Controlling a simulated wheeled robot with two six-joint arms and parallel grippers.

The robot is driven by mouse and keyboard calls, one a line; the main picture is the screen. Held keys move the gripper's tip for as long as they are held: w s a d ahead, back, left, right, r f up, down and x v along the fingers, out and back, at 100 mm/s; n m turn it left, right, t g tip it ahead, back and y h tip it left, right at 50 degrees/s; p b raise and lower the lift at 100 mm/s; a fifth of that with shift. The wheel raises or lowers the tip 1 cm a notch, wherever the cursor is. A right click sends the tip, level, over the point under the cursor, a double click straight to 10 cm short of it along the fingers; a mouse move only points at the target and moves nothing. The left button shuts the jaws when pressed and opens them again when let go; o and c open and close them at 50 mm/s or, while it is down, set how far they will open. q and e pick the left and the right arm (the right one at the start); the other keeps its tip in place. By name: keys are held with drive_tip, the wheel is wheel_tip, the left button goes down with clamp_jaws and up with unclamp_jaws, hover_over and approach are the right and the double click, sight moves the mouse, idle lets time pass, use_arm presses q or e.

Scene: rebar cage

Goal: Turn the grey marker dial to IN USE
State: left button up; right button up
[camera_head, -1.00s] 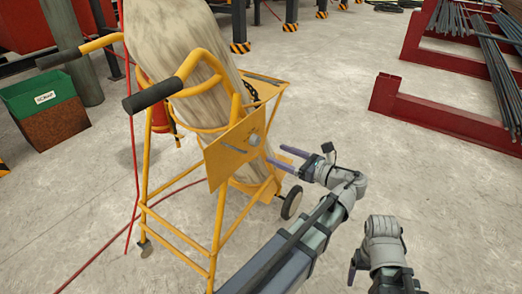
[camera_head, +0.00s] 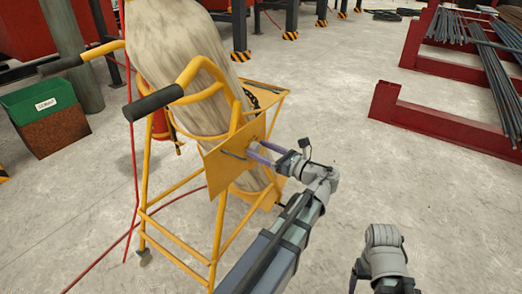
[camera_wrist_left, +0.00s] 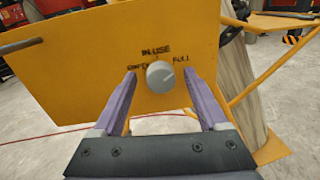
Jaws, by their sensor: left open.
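The grey marker dial (camera_wrist_left: 160,76) is a round knob on a yellow plate (camera_wrist_left: 75,75) in the left wrist view. IN USE is printed above it, FULL to its right, and a partly covered word to its left. I cannot clearly tell which label the dial points at. My left gripper (camera_head: 258,153) is open at the plate (camera_head: 222,165) in the head view. In the wrist view its purple fingers (camera_wrist_left: 159,82) stand on either side of the dial, with no clear contact. My right gripper (camera_head: 354,276) is low in the head view, mostly cut off.
The plate is on a yellow wheeled trolley (camera_head: 145,195) holding a large pale cylinder (camera_head: 170,45). A green scrap bin (camera_head: 45,105) stands at left. Red racks (camera_head: 440,122) with steel bars are at right. A red hose runs along the floor. The floor between is clear.

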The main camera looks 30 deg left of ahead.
use_arm(q)
clamp_jaws()
idle(0.7)
